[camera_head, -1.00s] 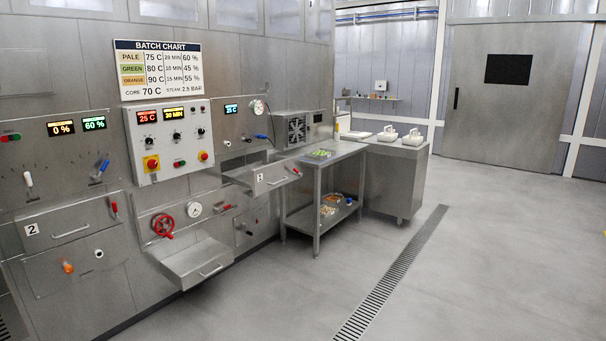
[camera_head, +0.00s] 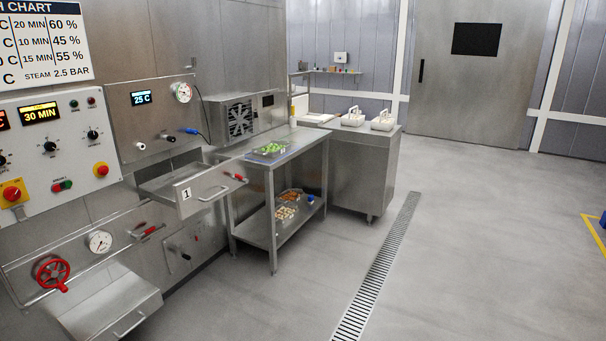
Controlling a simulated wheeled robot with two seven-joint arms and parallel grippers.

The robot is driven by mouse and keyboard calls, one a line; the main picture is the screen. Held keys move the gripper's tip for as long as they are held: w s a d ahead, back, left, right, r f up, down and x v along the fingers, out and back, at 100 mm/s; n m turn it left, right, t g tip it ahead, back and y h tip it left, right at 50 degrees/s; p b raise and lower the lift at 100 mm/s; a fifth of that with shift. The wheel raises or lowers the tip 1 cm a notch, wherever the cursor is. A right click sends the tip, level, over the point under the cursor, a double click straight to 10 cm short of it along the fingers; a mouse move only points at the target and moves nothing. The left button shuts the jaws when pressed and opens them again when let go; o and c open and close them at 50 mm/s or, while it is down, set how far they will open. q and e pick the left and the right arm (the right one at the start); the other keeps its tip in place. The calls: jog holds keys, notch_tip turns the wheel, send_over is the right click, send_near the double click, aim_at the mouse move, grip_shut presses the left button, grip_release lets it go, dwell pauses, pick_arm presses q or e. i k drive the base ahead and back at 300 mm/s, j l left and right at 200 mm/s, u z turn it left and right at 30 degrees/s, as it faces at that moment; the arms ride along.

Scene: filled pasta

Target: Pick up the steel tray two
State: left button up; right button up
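A shallow tray with green pieces (camera_head: 268,151) lies on the top of the steel side table. On the table's lower shelf sit a tray with orange-brown pieces (camera_head: 291,196) and, in front of it, one with pale pieces (camera_head: 286,213). I see no label on any of them, so I cannot tell which is steel tray two. Neither of my grippers is in view.
The steel side table (camera_head: 274,233) stands right of the open drawer marked 1 (camera_head: 205,190), which juts out. Behind is a steel counter (camera_head: 362,165) with white carriers (camera_head: 383,121). A floor drain (camera_head: 380,262) runs across clear grey floor.

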aim_at(271, 149)
jog(key=i+l, duration=0.1)
jog(key=i, duration=2.25)
jog(key=i+l+u, duration=0.1)
jog(key=i+u, duration=0.35)
jog(key=i, duration=0.15)
jog(key=i+l+u, duration=0.3)
jog(key=i+u, duration=0.2)
jog(key=i+l+u, duration=0.95)
jog(key=l, duration=0.3)
